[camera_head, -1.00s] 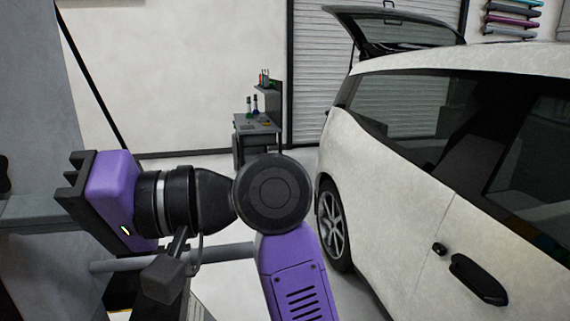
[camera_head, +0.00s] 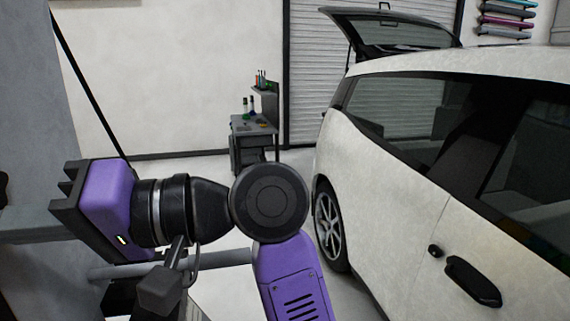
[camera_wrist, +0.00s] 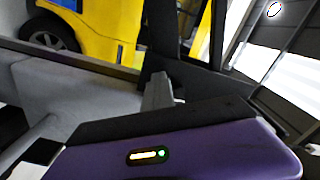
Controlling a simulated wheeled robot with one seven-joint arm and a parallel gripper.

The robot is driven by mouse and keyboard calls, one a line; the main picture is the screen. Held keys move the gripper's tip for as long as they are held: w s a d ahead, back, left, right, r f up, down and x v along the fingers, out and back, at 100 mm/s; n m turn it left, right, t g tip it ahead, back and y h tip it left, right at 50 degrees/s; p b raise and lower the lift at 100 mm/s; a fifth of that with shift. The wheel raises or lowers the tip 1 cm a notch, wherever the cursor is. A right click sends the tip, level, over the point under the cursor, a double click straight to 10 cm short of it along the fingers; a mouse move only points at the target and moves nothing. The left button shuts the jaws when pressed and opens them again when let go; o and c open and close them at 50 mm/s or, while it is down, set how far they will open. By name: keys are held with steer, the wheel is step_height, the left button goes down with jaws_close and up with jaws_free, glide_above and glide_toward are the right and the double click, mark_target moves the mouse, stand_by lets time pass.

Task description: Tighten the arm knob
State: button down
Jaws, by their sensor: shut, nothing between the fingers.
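I cannot make out the arm knob in either view. My gripper (camera_wrist: 158,88) shows at the middle of the wrist view, beyond its purple body with a small lit indicator; it is shut and empty. In the head view the purple gripper body (camera_head: 108,208) is at the left, facing left toward a grey upright panel (camera_head: 95,95). A grey horizontal bar (camera_head: 215,258) passes below my wrist; whether it carries the knob is hidden. I see no contact between the fingers and anything.
A white car (camera_head: 400,200) with its rear hatch raised (camera_head: 390,28) stands close on the right. A small workbench (camera_head: 252,128) with bottles is at the back. A yellow vehicle (camera_wrist: 85,38) shows in the wrist view. Open floor lies between bench and car.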

steer(key=shift+s+d+r+p, duration=0.15)
steer(key=shift+s+r+p, duration=0.25)
steer(key=shift+r+p, duration=0.5)
steer(key=shift+s+r+p, duration=0.1)
steer(key=shift+r+p, duration=0.25)
steer(key=shift+p, duration=0.75)
steer(key=shift+s, duration=0.1)
steer(key=s+p+v, duration=0.1)
steer(key=v, duration=0.5)
steer(key=shift+w, duration=0.2)
stand_by(0.3)
steer(key=shift+d+f, duration=0.1)
